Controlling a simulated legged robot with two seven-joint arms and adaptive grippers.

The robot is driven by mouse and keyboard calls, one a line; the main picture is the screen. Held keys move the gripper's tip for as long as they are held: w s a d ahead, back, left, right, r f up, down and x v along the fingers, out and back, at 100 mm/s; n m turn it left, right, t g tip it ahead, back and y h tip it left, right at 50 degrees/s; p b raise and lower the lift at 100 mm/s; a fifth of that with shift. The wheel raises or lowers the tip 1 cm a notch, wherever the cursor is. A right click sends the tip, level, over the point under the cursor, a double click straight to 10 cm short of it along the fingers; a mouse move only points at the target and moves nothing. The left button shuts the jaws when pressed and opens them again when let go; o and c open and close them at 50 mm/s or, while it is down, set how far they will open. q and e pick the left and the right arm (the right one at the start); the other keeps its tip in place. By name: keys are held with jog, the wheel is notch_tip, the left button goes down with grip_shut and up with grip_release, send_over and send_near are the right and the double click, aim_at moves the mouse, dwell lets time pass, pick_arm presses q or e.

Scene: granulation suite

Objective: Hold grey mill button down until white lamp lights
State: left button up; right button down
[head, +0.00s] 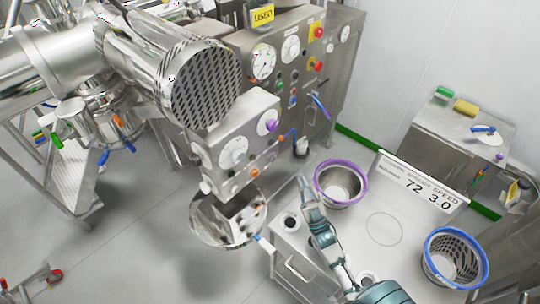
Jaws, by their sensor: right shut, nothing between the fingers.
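The mill's metal control box (240,118) stands left of centre, with two white dials, a purple knob (271,125), an orange knob (255,173) and several small controls on its face. At this size I cannot tell which small control is the grey button, nor pick out a white lamp or whether one is lit. My right gripper (303,183) is shut and empty. In the picture its tips are to the right of and slightly below the control box, with a visible gap between them. My left gripper is out of view.
A metal bowl (198,225) sits below the control box. A white-topped table (400,262) carries a purple-rimmed bowl (358,200), a blue-rimmed basket (430,277) and a display sign (421,185) reading 72 and 3.0. A large perforated drum (205,88) overhangs the left.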

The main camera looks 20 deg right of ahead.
aim_at(273, 159)
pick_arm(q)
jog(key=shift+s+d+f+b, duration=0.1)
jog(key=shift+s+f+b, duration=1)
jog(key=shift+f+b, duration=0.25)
pick_arm(e)
jog(key=w+a, duration=0.3)
jog(key=w, duration=0.5)
jog(key=shift+w+f+h, duration=0.2)
jog(key=shift+h, duration=0.1)
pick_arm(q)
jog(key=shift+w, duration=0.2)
pick_arm(e)
jog(key=shift+w+a, duration=0.15)
jog(key=shift+w+a+r, duration=0.1)
jog(key=shift+w, duration=0.1)
